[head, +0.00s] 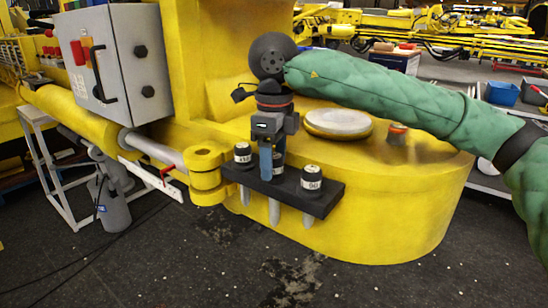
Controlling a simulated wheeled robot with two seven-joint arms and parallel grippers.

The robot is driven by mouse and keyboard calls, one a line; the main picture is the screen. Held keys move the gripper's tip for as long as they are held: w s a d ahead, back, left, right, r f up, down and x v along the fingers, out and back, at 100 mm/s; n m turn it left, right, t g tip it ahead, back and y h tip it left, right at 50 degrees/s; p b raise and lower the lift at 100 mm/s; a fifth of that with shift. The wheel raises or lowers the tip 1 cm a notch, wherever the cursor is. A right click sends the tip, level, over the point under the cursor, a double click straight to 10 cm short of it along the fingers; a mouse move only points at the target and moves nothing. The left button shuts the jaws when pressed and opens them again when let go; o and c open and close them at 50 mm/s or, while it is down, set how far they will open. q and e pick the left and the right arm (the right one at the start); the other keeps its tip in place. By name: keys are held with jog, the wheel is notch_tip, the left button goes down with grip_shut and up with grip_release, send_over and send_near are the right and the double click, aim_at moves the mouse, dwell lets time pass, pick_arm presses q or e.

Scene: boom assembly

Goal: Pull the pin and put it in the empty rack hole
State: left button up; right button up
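A black rack (325,201) is fixed to the front of the yellow boom base. A pin with a black ribbed head and white label (242,154) stands at its left end, and a similar pin (311,180) at its right end. Pale shafts, including a middle one (273,211), hang below the rack. My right gripper (271,173) points down over the rack's middle, its blue finger in front. A dark labelled pin head appears beside that finger, mostly hidden. Whether the fingers grip it cannot be told. My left gripper is out of view.
A yellow hinge lug (205,158) with a rod stands left of the rack. A round grey disc (338,123) and an orange-ringed fitting (398,131) are on the yellow top. A grey control box (130,62) is upper left. Dark floor lies open in front.

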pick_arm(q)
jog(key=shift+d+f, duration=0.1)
pick_arm(e)
notch_tip(320, 180, up, 6)
jog(key=shift+r+b, duration=0.25)
jog(key=shift+b, duration=0.65)
jog(key=shift+r, duration=0.6)
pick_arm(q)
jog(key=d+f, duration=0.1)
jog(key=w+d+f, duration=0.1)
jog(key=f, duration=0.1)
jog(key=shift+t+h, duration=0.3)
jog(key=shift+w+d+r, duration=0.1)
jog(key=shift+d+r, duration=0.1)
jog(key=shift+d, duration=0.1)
